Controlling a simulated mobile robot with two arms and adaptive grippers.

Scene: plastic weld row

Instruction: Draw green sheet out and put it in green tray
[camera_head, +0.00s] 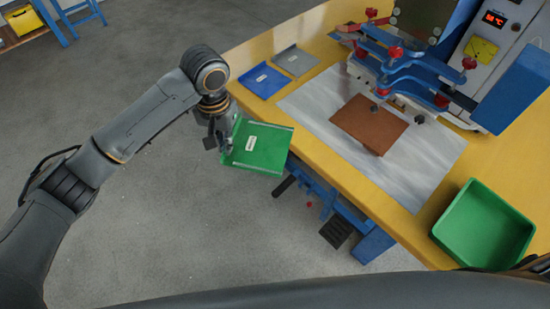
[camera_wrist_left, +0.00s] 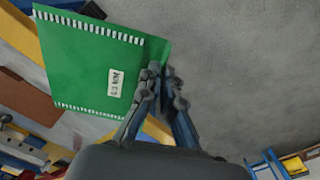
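The green sheet (camera_head: 266,147) has a white label and a bent-up edge on its left side. My left gripper (camera_head: 222,138) is shut on that edge and holds the sheet out past the table's left edge, above the floor. In the left wrist view the fingers (camera_wrist_left: 166,88) pinch the folded edge of the green sheet (camera_wrist_left: 85,65). The green tray (camera_head: 482,229) stands empty at the table's near right corner, well apart from the sheet. My right gripper is not seen.
The yellow table (camera_head: 318,150) carries a blue sheet (camera_head: 262,81), a grey sheet (camera_head: 294,61) and a brown piece (camera_head: 369,123) on a pale mat (camera_head: 432,167). A blue clamp machine (camera_head: 415,65) with red knobs stands behind. Open floor lies left of the table.

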